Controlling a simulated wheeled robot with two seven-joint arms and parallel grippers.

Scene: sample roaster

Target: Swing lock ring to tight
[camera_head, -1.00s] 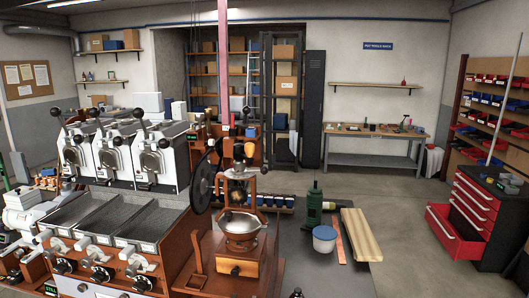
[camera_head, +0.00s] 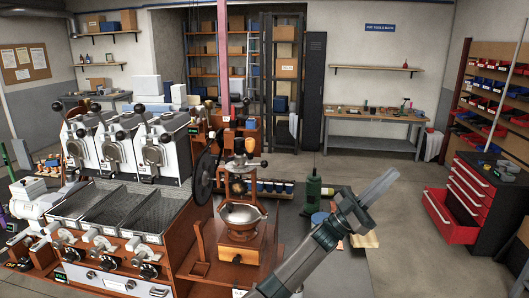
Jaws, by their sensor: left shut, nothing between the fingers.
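The hand grinder (camera_head: 238,235) stands on the counter near the middle, with a wooden box body, a metal bowl and a frame holding a crank with a dark knob on top. The lock ring is too small to make out for certain; metal collar parts (camera_head: 239,187) show in the frame above the bowl. My left gripper (camera_head: 380,186) is to the right of the grinder, apart from it, pointing up and right. Its pale fingers are shut and hold nothing. My right gripper is not in view.
Roaster units (camera_head: 155,150) with trays stand on the left. A dark flywheel (camera_head: 204,177) is close to the grinder's left side. A green bottle (camera_head: 313,187) stands behind my left arm. A red tool cabinet (camera_head: 468,195) has an open drawer at right.

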